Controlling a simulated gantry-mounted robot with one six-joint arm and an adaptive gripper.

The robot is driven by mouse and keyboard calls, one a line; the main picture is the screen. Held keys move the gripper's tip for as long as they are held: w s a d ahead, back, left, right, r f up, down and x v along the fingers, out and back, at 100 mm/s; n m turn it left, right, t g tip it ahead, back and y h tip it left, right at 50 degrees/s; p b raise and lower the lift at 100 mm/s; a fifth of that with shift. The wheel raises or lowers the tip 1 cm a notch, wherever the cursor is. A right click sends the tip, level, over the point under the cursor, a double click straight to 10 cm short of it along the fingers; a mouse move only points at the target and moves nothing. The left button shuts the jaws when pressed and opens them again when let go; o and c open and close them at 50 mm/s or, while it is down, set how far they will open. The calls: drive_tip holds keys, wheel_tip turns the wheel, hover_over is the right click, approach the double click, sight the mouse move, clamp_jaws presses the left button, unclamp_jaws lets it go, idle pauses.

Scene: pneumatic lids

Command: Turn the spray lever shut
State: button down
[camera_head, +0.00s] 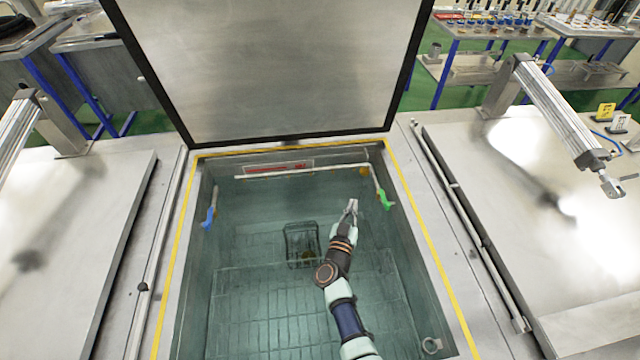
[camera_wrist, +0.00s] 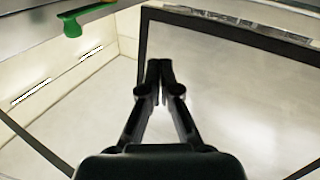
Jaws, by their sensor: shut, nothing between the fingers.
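A green lever (camera_head: 385,200) is on the right inner wall of the open tank, at the end of a white pipe (camera_head: 300,171) along the back wall. A blue lever (camera_head: 208,218) hangs on the left inner wall. No label tells me which one is the spray lever. My gripper (camera_head: 351,207) is inside the tank, a little left of the green lever and apart from it. In the wrist view the green lever (camera_wrist: 72,26) shows at the upper left, away from the gripper (camera_wrist: 160,68). The fingers are together and empty.
The raised lid (camera_head: 270,65) stands behind the tank. A dark wire basket (camera_head: 302,244) is on the tank floor, left of my arm. The tank's yellow-edged rim (camera_head: 437,262) surrounds the opening. Closed lids with pneumatic cylinders (camera_head: 560,110) flank it on both sides.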

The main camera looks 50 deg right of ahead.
drive_tip(key=w+a+r+n+t+y+b, duration=0.1)
drive_tip(key=w+r+n+t+y, duration=0.1)
drive_tip(key=w+n, duration=0.3)
drive_tip(key=w+a+r+n+t+y+b, duration=0.1)
drive_tip(key=w+n+t, duration=0.4)
drive_tip(key=n, duration=0.9)
drive_tip(key=a+r+y, duration=0.1)
drive_tip(key=y, duration=0.1)
drive_tip(key=shift+w+a+t+y+b, duration=0.15)
drive_tip(key=shift+w+t+y+b, duration=0.15)
